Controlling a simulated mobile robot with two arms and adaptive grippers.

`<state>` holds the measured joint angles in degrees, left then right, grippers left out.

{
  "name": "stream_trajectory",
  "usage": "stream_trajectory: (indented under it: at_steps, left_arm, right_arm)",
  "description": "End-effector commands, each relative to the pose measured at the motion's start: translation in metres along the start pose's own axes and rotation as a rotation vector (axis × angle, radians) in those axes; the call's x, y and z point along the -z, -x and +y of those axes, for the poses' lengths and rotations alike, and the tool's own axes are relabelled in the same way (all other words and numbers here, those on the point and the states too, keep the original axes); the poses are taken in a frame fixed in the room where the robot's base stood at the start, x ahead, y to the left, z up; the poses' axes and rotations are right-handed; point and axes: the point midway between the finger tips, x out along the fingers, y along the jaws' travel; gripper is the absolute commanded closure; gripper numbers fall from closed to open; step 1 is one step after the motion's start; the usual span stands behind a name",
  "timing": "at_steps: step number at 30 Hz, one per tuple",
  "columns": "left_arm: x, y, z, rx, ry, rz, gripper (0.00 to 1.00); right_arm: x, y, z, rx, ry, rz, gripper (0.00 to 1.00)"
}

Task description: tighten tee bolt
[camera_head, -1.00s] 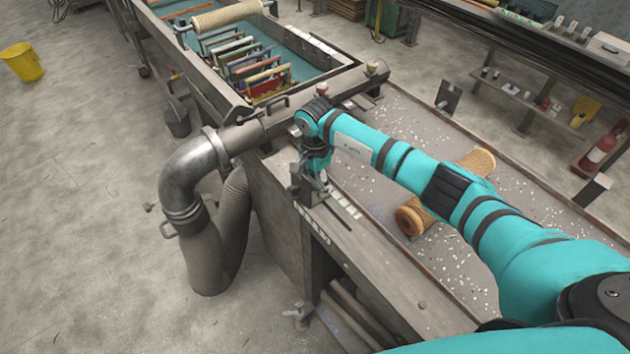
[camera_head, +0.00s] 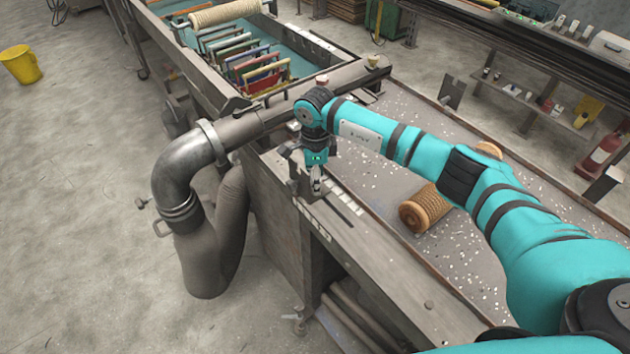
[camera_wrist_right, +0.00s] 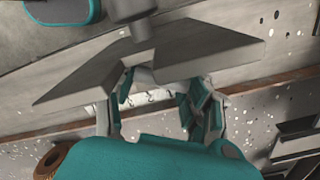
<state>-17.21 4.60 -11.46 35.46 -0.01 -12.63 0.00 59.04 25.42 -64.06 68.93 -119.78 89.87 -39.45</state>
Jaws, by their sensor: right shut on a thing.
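My right gripper (camera_head: 316,188) reaches down at the near-left edge of the long bench, beside a dark metal block (camera_head: 297,172). In the right wrist view the fingers (camera_wrist_right: 160,98) are closed in on a small part mostly hidden behind a grey metal piece (camera_wrist_right: 150,58) with broad wings and a round post. The held part appears to be the tee bolt, but its shape cannot be made out clearly. My left gripper is not in view.
A grey elbow pipe (camera_head: 187,165) with a hanging hose stands left of the bench. A wooden roller (camera_head: 424,208) lies on the speckled bench top under my right arm. A tank with colourful frames (camera_head: 250,65) is at the back. Open floor lies left.

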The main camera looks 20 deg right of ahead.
Motion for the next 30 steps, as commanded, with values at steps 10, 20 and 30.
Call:
stream_trajectory:
  at_steps: [10, 20, 30]
  left_arm:
    - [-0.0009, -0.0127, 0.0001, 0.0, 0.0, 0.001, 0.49]
    - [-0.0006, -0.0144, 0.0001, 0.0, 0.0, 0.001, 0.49]
    - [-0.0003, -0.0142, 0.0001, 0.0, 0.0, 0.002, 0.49]
  right_arm:
    - [0.0007, -0.0004, 0.0004, 0.001, -0.178, 0.002, 0.84]
    - [0.0008, 0.0008, 0.0006, 0.002, -0.223, 0.002, 0.84]
    - [0.0008, 0.001, 0.0006, 0.002, -0.222, 0.002, 0.45]
